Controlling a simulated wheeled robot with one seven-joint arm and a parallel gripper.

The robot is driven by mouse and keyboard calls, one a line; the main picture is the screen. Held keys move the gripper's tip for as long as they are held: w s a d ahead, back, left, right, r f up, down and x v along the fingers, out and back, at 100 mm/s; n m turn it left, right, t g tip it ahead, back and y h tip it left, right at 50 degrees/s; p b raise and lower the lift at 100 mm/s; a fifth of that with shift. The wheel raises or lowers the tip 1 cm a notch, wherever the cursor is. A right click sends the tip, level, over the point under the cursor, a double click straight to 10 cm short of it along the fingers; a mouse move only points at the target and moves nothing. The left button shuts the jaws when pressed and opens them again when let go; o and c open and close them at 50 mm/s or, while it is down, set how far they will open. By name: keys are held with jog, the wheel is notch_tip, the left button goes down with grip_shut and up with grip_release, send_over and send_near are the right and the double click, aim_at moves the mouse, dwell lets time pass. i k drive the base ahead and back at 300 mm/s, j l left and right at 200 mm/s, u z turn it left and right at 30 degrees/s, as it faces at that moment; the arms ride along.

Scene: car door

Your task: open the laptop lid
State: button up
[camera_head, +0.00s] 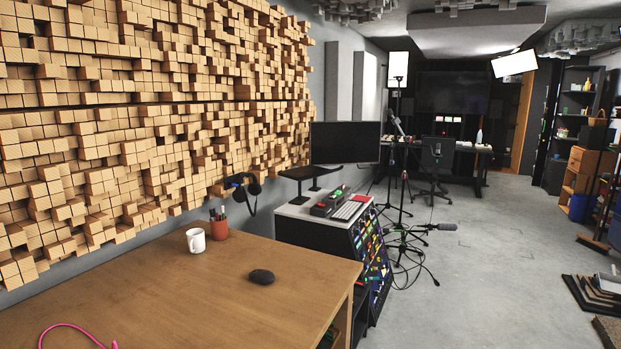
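I see no laptop that I can make out in the head view. A wooden table (190,285) fills the lower left, with a bare middle. A dark rounded object (262,277), perhaps a mouse, lies on it towards the right. A pink cable (78,326) curves over the table at the bottom left, and its ends are cut off or unclear. My gripper is not in view.
A white mug (196,240) and a red pen cup (218,224) stand at the table's back edge. Beyond is a rack console (368,250) with a monitor (345,142). Microphone stands (402,225) and cables occupy the floor. Grey floor (490,290) at right is mostly clear.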

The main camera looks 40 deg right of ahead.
aim_at(298, 173)
jog(key=i+l+z, duration=0.2)
jog(key=z, duration=0.15)
jog(key=i+l+z, duration=0.1)
jog(key=i+z, duration=0.2)
jog(key=i+l+z, duration=0.25)
jog(key=z, duration=0.15)
jog(key=i+l+z, duration=0.1)
jog(key=i+z, duration=0.7)
jog(key=i+j+z, duration=0.15)
jog(key=i+z, duration=0.25)
jog(key=i+u, duration=0.1)
jog(key=i, duration=0.35)
jog(key=i+l+u, duration=0.15)
jog(key=i, duration=0.35)
jog(key=i+l+u, duration=0.1)
jog(key=i, duration=0.35)
jog(key=i+u, duration=0.25)
jog(key=u, duration=0.2)
jog(key=i+u, duration=0.3)
jog(key=u, duration=0.15)
jog(key=i+l+u, duration=0.15)
jog(key=u, duration=0.35)
jog(key=i+l+u, duration=0.25)
jog(key=u, duration=0.2)
jog(key=i+l+u, duration=0.35)
